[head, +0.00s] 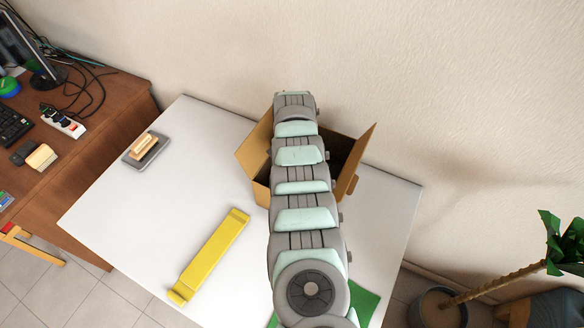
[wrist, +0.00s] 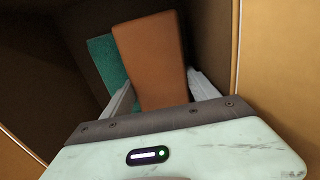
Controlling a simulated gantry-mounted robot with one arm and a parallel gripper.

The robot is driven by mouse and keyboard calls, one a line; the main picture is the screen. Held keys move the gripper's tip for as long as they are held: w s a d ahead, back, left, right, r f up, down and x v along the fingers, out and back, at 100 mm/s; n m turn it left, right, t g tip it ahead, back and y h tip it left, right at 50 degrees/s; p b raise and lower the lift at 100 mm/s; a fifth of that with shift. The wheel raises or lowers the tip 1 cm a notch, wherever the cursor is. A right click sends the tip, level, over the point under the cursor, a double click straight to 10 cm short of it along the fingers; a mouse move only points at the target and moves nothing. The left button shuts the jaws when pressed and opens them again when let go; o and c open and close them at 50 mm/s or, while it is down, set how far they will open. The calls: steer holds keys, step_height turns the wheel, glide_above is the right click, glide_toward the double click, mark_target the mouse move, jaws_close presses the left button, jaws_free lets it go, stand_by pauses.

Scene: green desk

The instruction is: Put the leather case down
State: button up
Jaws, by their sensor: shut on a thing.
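In the wrist view, the brown leather case (wrist: 152,60) stands between the two pale fingers of my gripper (wrist: 162,90). The gripper is shut on it. Case and fingers are inside the open cardboard box (wrist: 274,80), whose dark inner walls surround them. Whether the case touches the box floor cannot be told. In the head view, the box (head: 256,150) stands on the white table (head: 150,220) near the wall. My arm reaches over it and hides the gripper and the case.
A teal object (wrist: 108,68) lies in the box beside the case. A yellow bar-shaped object (head: 210,257) lies left of my arm. A grey tray (head: 132,158) with a tan block (head: 143,144) sits at the table's left. A green sheet (head: 362,300) shows at the front. The table between is clear.

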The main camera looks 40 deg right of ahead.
steer(key=shift+w, duration=0.1)
steer(key=o, duration=1.3)
step_height(320, 180, up, 12)
steer(key=p, duration=0.2)
steer(key=shift+p, duration=0.3)
